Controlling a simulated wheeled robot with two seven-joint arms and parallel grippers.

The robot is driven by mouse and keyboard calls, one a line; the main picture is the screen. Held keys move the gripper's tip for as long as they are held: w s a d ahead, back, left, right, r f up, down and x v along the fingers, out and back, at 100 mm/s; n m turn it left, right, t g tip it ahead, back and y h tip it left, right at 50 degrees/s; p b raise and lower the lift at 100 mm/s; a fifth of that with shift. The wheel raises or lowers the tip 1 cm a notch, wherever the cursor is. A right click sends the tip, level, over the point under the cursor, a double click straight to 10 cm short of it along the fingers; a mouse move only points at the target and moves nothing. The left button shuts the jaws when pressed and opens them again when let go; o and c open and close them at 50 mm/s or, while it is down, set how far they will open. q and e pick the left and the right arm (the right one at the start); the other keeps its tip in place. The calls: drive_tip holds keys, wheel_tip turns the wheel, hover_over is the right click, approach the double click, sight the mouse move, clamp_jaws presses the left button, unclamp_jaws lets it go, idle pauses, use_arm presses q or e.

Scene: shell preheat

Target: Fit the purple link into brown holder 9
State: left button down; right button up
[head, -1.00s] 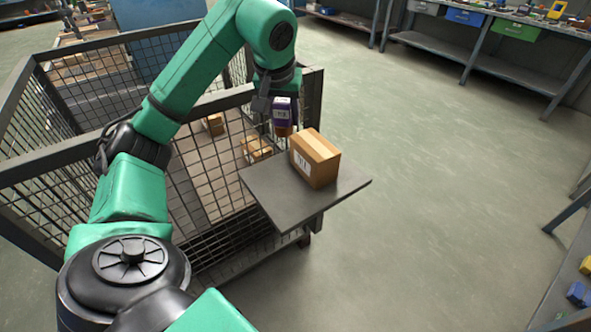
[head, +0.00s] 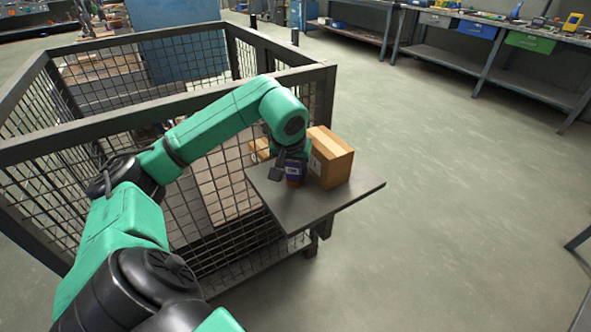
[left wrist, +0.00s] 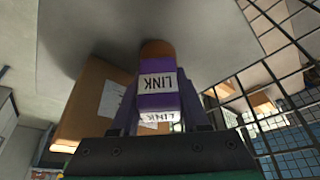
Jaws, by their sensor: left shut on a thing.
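The purple link (head: 293,168) is a small purple block with a white label reading LINK and a brown end. My left gripper (head: 289,174) is shut on it and holds it brown end down, low over the grey shelf (head: 290,209). In the left wrist view the link (left wrist: 158,102) sits between the two fingers, with its brown end close to the grey surface. I cannot tell whether it touches. I can read no number 9 anywhere, so I cannot make out which thing is brown holder 9. My right gripper is out of view.
A brown cardboard box (head: 334,160) with a white label stands on the shelf just right of the link. The shelf is fixed to a dark mesh cage (head: 207,190) holding more boxes. The shelf's front part is bare. Workbenches (head: 470,28) stand at the back right.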

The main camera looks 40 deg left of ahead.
use_arm(q)
drive_tip(key=c, duration=0.7)
unclamp_jaws()
